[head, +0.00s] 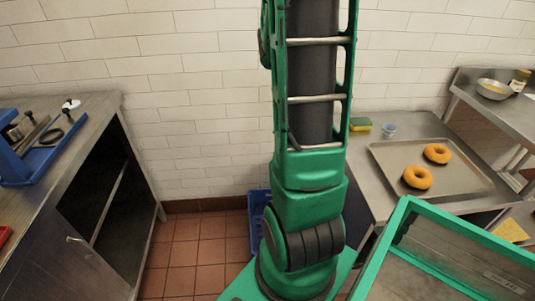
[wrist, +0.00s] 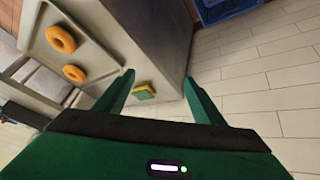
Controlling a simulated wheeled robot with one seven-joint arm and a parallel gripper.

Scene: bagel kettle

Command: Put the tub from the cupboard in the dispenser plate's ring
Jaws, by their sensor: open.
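The cupboard (head: 90,215) is under the left counter in the head view, with its front open. Its inside is dark with a shelf edge, and I see no tub in it. A blue stand (head: 16,168) on that counter has a blue base with a dark ring (head: 51,137) on it, which looks like the dispenser plate's ring. My gripper (wrist: 158,80) is open and empty in the wrist view. Its fingers point toward the right-hand counter and wall, away from the cupboard. The gripper cannot be made out in the head view.
The right counter holds a metal tray (head: 460,181) with two bagels (head: 417,177), a sponge (head: 361,124) and a small pale-blue cup (head: 389,131). A bowl (head: 494,89) stands on a raised shelf. A blue crate (head: 259,215) is on the floor. Tiled floor (head: 190,255) shows clear between the counters.

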